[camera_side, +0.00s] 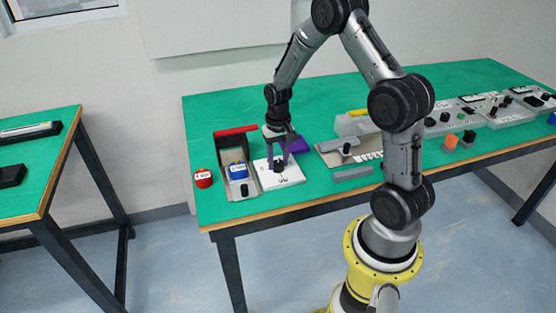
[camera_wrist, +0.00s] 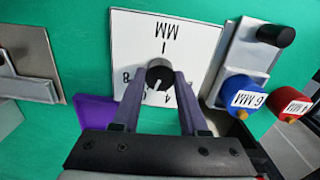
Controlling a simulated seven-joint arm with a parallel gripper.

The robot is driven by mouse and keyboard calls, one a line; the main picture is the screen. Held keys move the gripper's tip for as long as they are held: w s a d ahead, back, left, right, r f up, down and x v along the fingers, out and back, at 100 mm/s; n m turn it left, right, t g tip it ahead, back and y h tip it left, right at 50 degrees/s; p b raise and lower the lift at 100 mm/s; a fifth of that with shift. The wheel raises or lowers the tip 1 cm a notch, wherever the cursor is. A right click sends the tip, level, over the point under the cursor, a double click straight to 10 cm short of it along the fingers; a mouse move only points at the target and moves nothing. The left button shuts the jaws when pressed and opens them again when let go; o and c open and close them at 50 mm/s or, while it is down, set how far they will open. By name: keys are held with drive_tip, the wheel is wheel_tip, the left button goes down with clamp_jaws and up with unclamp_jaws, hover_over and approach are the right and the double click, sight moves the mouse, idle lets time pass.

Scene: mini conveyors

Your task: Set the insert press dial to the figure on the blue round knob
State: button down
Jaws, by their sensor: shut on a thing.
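The insert press dial is a white plate (camera_side: 292,179) with a black round knob (camera_wrist: 160,73) on it. In the wrist view the plate (camera_wrist: 205,40) shows "MM", a line mark, an 8 at the left and a 4 below right. Another figure below the knob is partly hidden. A white line on the knob points down and slightly left, near that hidden figure. My gripper (camera_side: 279,163) is shut on the dial knob, one purple finger on each side. The blue round knob (camera_wrist: 242,90) reads "6 MM" in the wrist view; it also shows in the side view (camera_side: 237,172).
A red round knob (camera_wrist: 292,103) marked "4 MM" is beside the blue one. A grey panel with a black knob (camera_wrist: 276,35) adjoins the dial plate. A purple block (camera_side: 299,145) lies close to my gripper. More panels (camera_side: 490,110) stand along the table's right.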

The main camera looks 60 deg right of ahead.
sight(278, 162)
drive_tip(key=shift+r+m, duration=0.1)
drive_tip(key=shift+m, duration=0.5)
drive_tip(key=shift+c, duration=2.2)
unclamp_jaws()
wheel_tip(278, 162, up, 14)
